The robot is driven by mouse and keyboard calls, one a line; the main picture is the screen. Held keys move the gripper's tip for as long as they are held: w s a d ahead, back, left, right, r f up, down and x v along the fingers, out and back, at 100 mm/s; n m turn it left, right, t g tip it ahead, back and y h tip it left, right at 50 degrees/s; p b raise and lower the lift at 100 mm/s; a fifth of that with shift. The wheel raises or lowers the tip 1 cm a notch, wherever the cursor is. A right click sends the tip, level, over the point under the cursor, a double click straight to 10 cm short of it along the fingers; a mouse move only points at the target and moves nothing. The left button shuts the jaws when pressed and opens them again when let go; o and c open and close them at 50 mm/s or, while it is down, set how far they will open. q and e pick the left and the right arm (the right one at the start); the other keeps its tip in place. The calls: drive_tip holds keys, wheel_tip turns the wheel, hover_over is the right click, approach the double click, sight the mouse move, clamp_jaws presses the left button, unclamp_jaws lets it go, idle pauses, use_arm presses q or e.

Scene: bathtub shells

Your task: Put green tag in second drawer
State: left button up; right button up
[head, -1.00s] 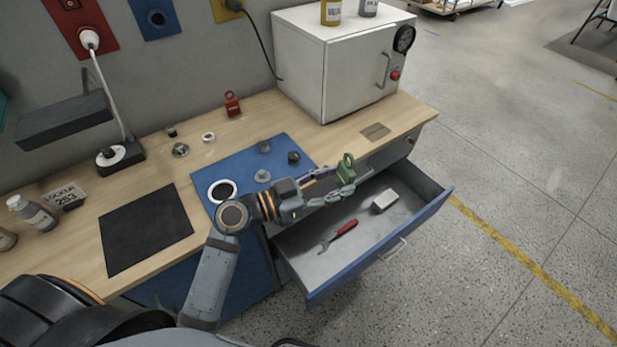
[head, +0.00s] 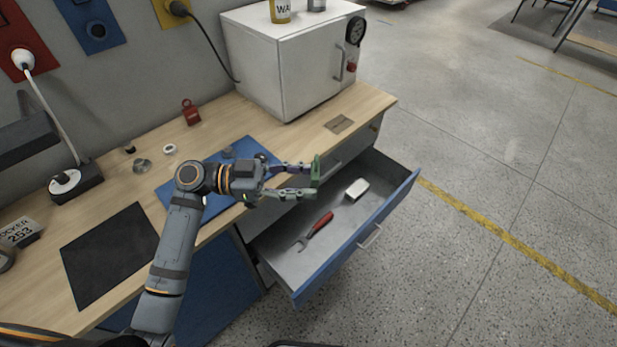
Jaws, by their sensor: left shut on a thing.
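The green tag (head: 316,171) is held at the fingertips of my left gripper (head: 309,180), which is shut on it. The gripper reaches in from the left, over the open drawer (head: 346,232). The tag appears above the drawer's back left part; its exact height is hard to tell. The drawer has a blue front and a grey inside. A red-handled wrench (head: 319,224) and a white block (head: 357,189) lie in it. My right gripper is not in view.
A white oven-like box (head: 293,62) stands at the back of the wooden bench. A red padlock-shaped tag (head: 190,112), a blue mat (head: 178,190) and a black mat (head: 108,254) are on the bench. Open floor lies to the right.

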use_arm(q)
drive_tip(key=shift+s+d, duration=0.1)
drive_tip(key=w+a+f+n+t+y, duration=0.3)
drive_tip(key=w+f+n+t+y, duration=0.25)
drive_tip(key=w+n+t, duration=0.5)
drive_tip(key=a+f+n+t+y, duration=0.2)
drive_tip(key=a+y, duration=0.1)
drive_tip(key=s+a+f+n+t+y, duration=0.1)
drive_tip(key=a+f+n+t+y, duration=0.1)
drive_tip(key=a+y, duration=0.1)
drive_tip(key=a+f+n+t+y, duration=0.2)
drive_tip(key=a+y, duration=0.1)
drive_tip(key=y, duration=0.2)
drive_tip(key=shift+s+a+y, duration=0.25)
drive_tip(key=shift+s+a, duration=0.1)
drive_tip(key=shift+s, duration=0.05)
drive_tip(key=shift+s+a+f+n+y, duration=0.15)
drive_tip(key=shift+a+n+y, duration=0.2)
drive_tip(key=shift+a+y, duration=0.15)
